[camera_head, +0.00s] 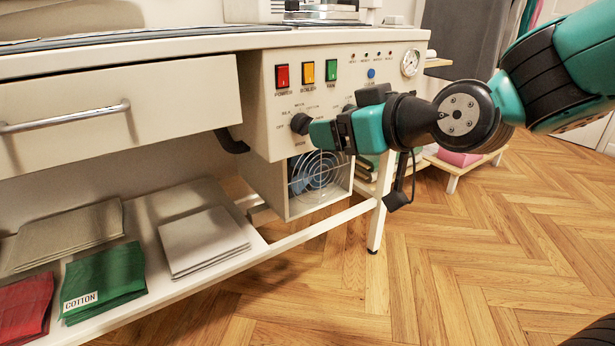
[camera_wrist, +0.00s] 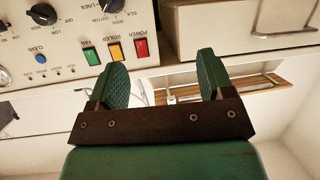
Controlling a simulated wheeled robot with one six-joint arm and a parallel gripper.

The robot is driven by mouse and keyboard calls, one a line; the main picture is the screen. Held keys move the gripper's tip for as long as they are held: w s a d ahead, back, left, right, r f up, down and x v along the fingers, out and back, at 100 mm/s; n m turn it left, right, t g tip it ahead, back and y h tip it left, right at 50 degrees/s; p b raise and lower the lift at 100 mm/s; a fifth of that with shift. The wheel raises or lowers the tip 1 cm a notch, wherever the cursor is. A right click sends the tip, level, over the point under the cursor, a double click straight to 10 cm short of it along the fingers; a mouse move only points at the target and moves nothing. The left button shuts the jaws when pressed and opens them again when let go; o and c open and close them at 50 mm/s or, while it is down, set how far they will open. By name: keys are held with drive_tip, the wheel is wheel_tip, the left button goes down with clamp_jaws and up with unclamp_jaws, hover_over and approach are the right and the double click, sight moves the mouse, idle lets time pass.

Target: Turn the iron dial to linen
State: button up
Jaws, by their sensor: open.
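The iron dial (camera_head: 301,123) is a round black knob low on the left of the cream control panel. Small labels ring it, including OFF and SILK; its pointer is too small to read. My gripper (camera_head: 322,134) has green fingers that overlap the dial's right edge in the head view; contact cannot be told. In the wrist view, my gripper (camera_wrist: 162,75) is open with nothing between its fingers. Another black dial (camera_wrist: 43,14) shows at upper left.
Red, yellow and green switches (camera_head: 306,73) sit above the dials, with a blue button (camera_head: 371,73) and gauge (camera_head: 410,62) to the right. A fan grille (camera_head: 318,175) is below. A drawer (camera_head: 120,105) is left; folded cloths (camera_head: 203,241) lie on the lower shelf.

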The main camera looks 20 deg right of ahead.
drive_tip(key=w+d+f+t+h+b, duration=0.1)
drive_tip(key=w+d+f+t+b, duration=0.25)
drive_tip(key=f+b, duration=0.5)
drive_tip(key=p, duration=1)
approach(304, 125)
drive_tip(key=shift+m+t+h, duration=0.3)
drive_tip(key=shift+m+t, duration=0.1)
drive_tip(key=shift+t, duration=0.05)
drive_tip(key=shift+f+p+x, duration=0.2)
drive_tip(key=shift+p+x, duration=1.2)
drive_tip(key=shift+x, duration=0.15)
drive_tip(key=shift+f+p+x, duration=0.2)
drive_tip(key=shift+p+x, duration=1.15)
drive_tip(key=shift+x, duration=0.15)
drive_tip(key=shift+f+p+x, duration=0.2)
drive_tip(key=shift+p+x, duration=1.2)
drive_tip(key=shift+x, duration=0.15)
drive_tip(key=c, duration=0.9)
